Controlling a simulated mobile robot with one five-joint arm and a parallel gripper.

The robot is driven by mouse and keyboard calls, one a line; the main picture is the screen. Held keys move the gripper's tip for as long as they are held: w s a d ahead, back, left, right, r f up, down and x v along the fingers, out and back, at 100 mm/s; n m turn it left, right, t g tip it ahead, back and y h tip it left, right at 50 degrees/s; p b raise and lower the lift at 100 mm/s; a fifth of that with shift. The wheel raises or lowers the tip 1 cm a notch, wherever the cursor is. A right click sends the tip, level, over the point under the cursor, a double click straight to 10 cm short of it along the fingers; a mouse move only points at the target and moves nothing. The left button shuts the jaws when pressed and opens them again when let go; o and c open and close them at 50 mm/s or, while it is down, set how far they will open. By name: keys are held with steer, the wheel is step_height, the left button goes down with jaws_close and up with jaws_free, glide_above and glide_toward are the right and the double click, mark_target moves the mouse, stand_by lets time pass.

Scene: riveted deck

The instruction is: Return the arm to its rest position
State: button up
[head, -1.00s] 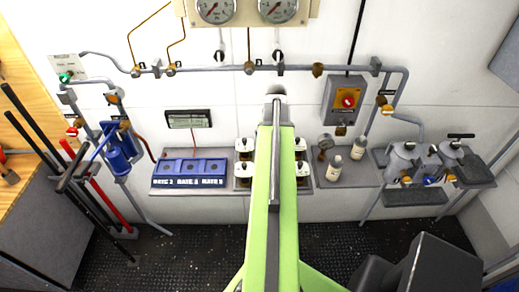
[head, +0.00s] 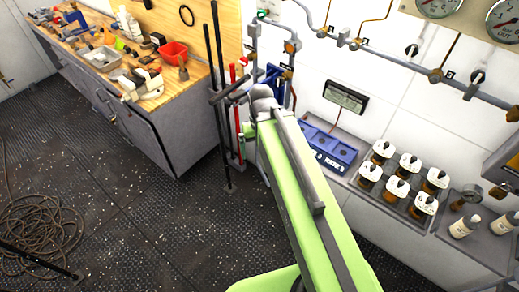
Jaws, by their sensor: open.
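My green arm (head: 305,200) reaches from the bottom edge up and to the left in the head view. Its far end is a grey rounded joint (head: 262,98), seen in front of the blue rack area by the wall. I see nothing held.
A wall shelf on the right carries a blue tray (head: 333,152), several white-capped jars (head: 409,163) and white bottles (head: 462,227). Black and red poles (head: 222,100) stand left of the arm. A cluttered workbench (head: 175,95) stands at upper left.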

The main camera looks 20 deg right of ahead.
steer(key=shift+a, duration=0.35)
step_height(320, 180, down, 11)
steer(key=b, duration=1.1)
steer(key=shift+f, duration=0.15)
